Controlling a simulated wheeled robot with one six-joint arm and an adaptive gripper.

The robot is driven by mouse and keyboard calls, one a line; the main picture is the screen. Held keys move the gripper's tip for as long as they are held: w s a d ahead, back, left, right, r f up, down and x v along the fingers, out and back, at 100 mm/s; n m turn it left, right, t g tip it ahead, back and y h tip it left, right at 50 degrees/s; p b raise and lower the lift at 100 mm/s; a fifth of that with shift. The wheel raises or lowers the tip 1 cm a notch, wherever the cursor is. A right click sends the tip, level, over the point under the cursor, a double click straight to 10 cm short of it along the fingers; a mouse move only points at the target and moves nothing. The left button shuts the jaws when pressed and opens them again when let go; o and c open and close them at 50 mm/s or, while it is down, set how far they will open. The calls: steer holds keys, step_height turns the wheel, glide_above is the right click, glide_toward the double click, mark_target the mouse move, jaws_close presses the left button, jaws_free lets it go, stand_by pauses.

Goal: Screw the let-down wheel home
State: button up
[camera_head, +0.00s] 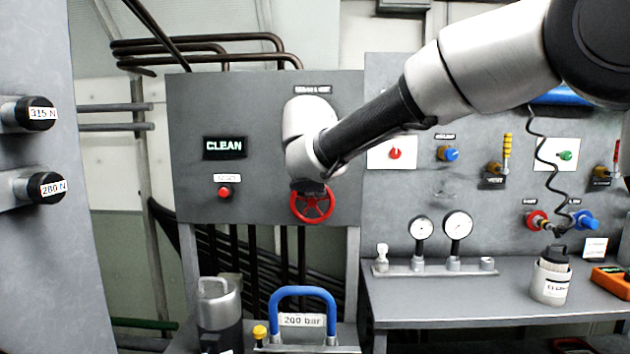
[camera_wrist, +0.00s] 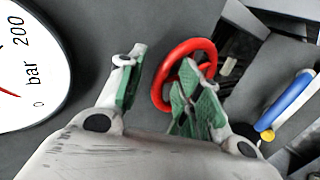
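The let-down wheel appears to be the red spoked handwheel (camera_head: 312,216) on the front of the grey panel, low and right of its middle. My gripper (camera_head: 307,187) is at its upper part and hides some of it. In the wrist view the wheel (camera_wrist: 209,46) shows behind and beside the right finger. My gripper (camera_wrist: 164,62) is open there, its green-padded fingers apart. The right finger overlaps the wheel's opening and lower rim; I cannot tell whether it touches. The left finger is outside the rim, to its left.
A dial gauge (camera_wrist: 22,65) sits beside the wheel. The panel (camera_head: 262,100) also carries a CLEAN display (camera_head: 224,147) and a red button (camera_head: 225,192). Below stand a blue handle (camera_head: 303,291) labelled 200 bar and a grey canister (camera_head: 217,305). A bench (camera_head: 440,300) is at right.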

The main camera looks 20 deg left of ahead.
steer(key=v, duration=1.2)
steer(key=shift+a+f, duration=0.1)
